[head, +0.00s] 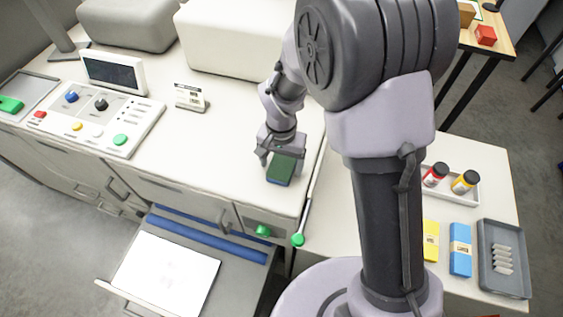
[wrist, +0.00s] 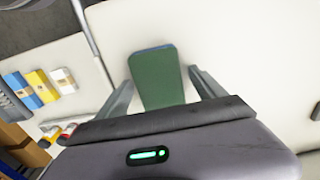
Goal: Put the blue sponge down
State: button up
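The sponge (head: 281,168) has a green upper face and a thin blue edge. It is at the front right part of the white counter (head: 225,150), and I cannot tell for certain whether it rests on the top. My gripper (head: 280,156) is right at it, pointing down. In the wrist view the sponge (wrist: 157,75) lies between the two fingers of my gripper (wrist: 162,76). A narrow gap shows between the sponge and the right finger; the left finger is close to its edge. The fingers look apart, not closed on it.
A control panel (head: 95,118) with coloured buttons and a small white card stand (head: 190,97) are to the left on the counter. White and grey blocks stand behind. A lower table at right holds bottles, yellow and blue packs and a grey tray (head: 503,260). An open drawer is below.

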jog(key=shift+r, duration=0.1)
notch_tip(320, 180, up, 12)
jog(key=p, duration=0.2)
notch_tip(320, 180, up, 8)
jog(key=t+y, duration=0.1)
jog(key=t, duration=0.1)
send_over(282, 165)
jog(key=s+d, duration=0.4)
jog(key=s+d+r+t+y, duration=0.1)
jog(key=s+d+r+t, duration=0.15)
jog(key=s, duration=0.45)
jog(key=s+d+r+t, duration=0.1)
jog(key=s+d+r, duration=0.1)
jog(key=s+r, duration=0.3)
notch_tip(282, 165, down, 22)
jog(key=s+b, duration=0.1)
jog(key=b, duration=2)
jog(key=shift+o, duration=0.4)
jog(key=shift+f, duration=0.15)
